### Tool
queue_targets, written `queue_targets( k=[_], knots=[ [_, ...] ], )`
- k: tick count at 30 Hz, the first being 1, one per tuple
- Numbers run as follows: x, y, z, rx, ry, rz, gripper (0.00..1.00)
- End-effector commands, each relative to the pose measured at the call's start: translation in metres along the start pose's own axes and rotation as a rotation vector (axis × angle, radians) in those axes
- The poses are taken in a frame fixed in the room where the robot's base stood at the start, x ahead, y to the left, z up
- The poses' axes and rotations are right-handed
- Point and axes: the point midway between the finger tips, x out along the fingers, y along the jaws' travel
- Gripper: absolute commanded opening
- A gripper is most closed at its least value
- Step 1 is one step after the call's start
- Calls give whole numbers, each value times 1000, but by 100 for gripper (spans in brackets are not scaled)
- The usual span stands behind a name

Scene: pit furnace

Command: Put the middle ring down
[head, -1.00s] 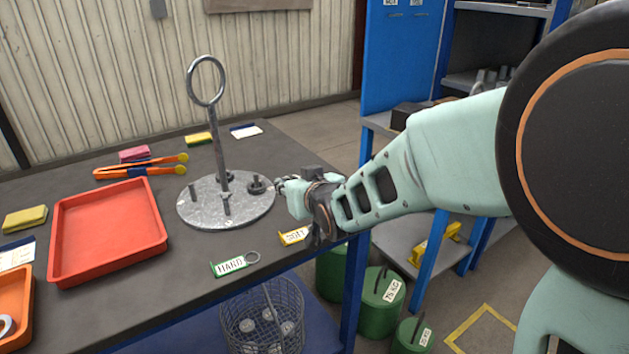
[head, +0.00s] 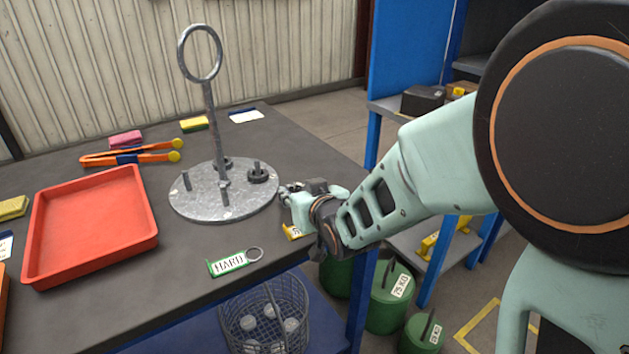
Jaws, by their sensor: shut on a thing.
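A round grey metal plate (head: 200,203) lies on the dark table, with a tall post (head: 211,120) topped by a big loop and several short pegs. A dark ring (head: 263,178) sits around the right peg. Something dark shows at the foot of the far peg (head: 227,163), partly behind the post. My gripper (head: 285,190) is just off the plate's right edge, low over the table. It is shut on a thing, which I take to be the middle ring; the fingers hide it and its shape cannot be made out.
A green HARD tag (head: 228,263) lies in front of the plate, and a yellow tag (head: 294,231) is partly under my gripper. A red tray (head: 92,222) and orange tongs (head: 130,155) are left.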

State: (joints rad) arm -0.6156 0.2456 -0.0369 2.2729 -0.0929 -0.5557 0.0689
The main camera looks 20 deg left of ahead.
Motion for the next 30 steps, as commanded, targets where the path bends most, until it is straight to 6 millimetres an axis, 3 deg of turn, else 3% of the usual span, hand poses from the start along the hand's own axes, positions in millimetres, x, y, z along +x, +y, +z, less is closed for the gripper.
queue_targets(
  k=[10, 11, 15, 30],
  knots=[
    [1, 0, 2, 0, 3, 1, 6],
    [1, 0, 2, 0, 2, 1, 36],
    [1, 0, 1, 0, 1, 0, 52],
    [-1, 1, -4, 0, 1, 1, 53]
  ],
)
